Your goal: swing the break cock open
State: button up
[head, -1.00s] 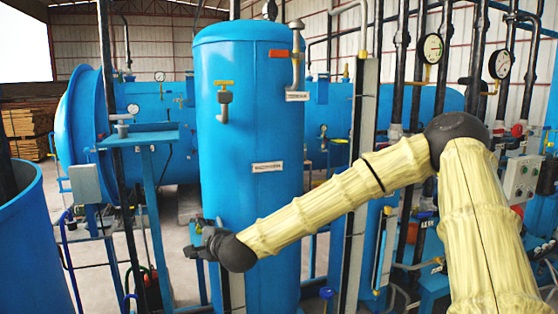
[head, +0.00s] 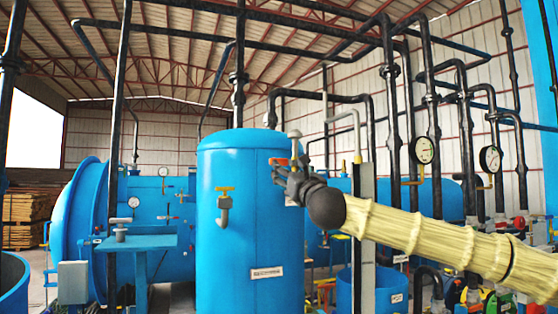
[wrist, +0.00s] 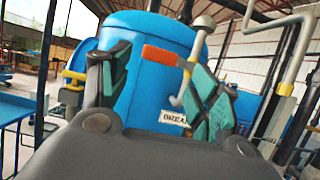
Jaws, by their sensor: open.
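The break cock has an orange-red lever (head: 279,161) and a pale upright pipe (head: 295,147) near the top of the blue tank (head: 250,230). In the wrist view the lever (wrist: 162,56) lies roughly level, between my two fingers in the picture, with a gap on both sides. A white label (wrist: 173,117) beneath it partly reads "BREA", the rest hidden by the right finger. My gripper (wrist: 158,88) is open and empty. In the head view my gripper (head: 284,174) overlaps the tank's upper right, just below the lever. I cannot tell if it touches.
A tap with a yellow handle (head: 224,200) sits on the tank's front. A pale post (head: 363,215) with a bent pipe stands right of the tank. A blue horizontal vessel (head: 85,225) is behind left. Two gauges (head: 424,150) are at right.

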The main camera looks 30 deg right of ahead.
aim_at(279, 159)
jog(key=p+x, duration=0.1)
jog(key=x, duration=0.2)
jog(key=p+x, duration=0.2)
jog(key=x, duration=0.1)
jog(key=p+x, duration=0.2)
jog(key=x, duration=0.1)
jog(key=shift+w+d+r, duration=0.15)
jog(key=shift+w+r, duration=0.1)
jog(key=shift+r, duration=0.2)
jog(key=shift+w+d+r, duration=0.1)
jog(key=shift+w+d, duration=0.05)
jog(key=shift+w, duration=0.35)
jog(key=c, duration=1.2)
